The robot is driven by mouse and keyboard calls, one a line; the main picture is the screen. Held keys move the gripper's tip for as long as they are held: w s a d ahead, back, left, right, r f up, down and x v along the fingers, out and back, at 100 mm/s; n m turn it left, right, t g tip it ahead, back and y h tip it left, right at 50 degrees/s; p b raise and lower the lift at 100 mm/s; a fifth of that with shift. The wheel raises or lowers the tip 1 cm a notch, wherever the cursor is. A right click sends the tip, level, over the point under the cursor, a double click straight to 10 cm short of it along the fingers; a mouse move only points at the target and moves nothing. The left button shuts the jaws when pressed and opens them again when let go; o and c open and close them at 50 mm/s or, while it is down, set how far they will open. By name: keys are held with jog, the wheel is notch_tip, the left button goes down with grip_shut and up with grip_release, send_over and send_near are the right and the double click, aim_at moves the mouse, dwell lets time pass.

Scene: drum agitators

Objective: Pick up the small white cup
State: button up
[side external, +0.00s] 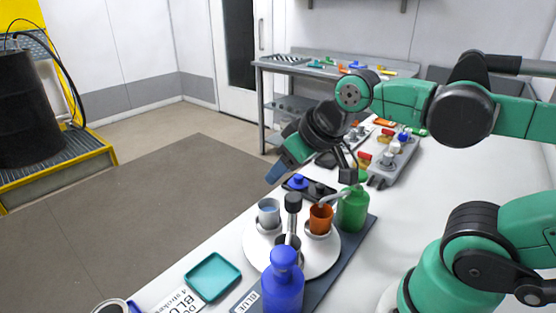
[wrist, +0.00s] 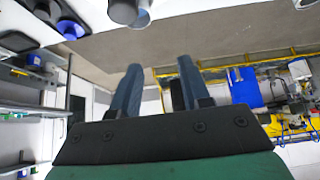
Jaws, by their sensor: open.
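The small cup (side external: 268,213), pale grey-white with a bluish inside, stands upright at the left of a round white tray (side external: 262,258) in the side view. An orange cup (side external: 320,218) stands on the tray's right side, and a dark cup (side external: 288,245) at its middle front. My gripper (side external: 276,173) is above and behind the pale cup, clear of it and tilted down to the left. In the wrist view its two blue fingers (wrist: 158,78) are apart with nothing between them. Grey cup-like shapes show at that view's top edge; I cannot tell which cup they are.
A blue bottle (side external: 283,283) stands in front of the tray and a green bottle (side external: 353,207) behind it at right. A black-handled upright (side external: 293,204) rises between the cups. A teal dish (side external: 213,276) lies front left. Open floor lies beyond the table's left edge.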

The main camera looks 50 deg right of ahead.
notch_tip(320, 180, up, 2)
jog(key=m+g, duration=0.5)
jog(key=g, duration=0.1)
send_over(278, 202)
jog(key=shift+g+y, duration=0.4)
jog(key=f, duration=1)
jog(key=shift+d+f, duration=0.2)
jog(key=shift+f, duration=0.05)
jog(key=shift+a+f, duration=0.2)
jog(key=shift+f, duration=2.65)
grip_shut()
